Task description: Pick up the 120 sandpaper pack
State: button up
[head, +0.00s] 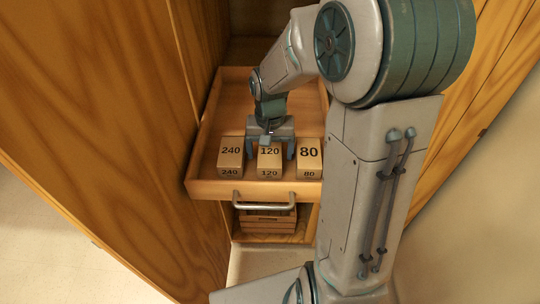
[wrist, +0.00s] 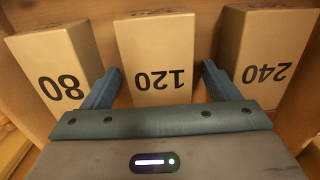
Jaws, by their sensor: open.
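The 120 sandpaper pack (head: 269,161) is a tan block standing in the open wooden drawer, between the 240 pack (head: 230,158) and the 80 pack (head: 309,158). In the wrist view the 120 pack (wrist: 157,60) is in the middle, its number upside down. My gripper (head: 270,152) is over the 120 pack, with one finger on each side of it. In the wrist view my gripper (wrist: 156,88) has its fingers apart in the gaps beside the pack, with space between each finger and the pack. The pack's far lower part is hidden.
The 80 pack (wrist: 62,75) and the 240 pack (wrist: 265,55) stand close outside my fingers. The drawer (head: 210,188) has low walls and a metal handle (head: 264,205). A wooden crate (head: 266,221) sits below. The drawer floor behind the packs looks clear.

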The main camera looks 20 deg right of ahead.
jog(key=c, duration=1.1)
jog(key=shift+r, duration=0.1)
jog(key=shift+c, duration=0.2)
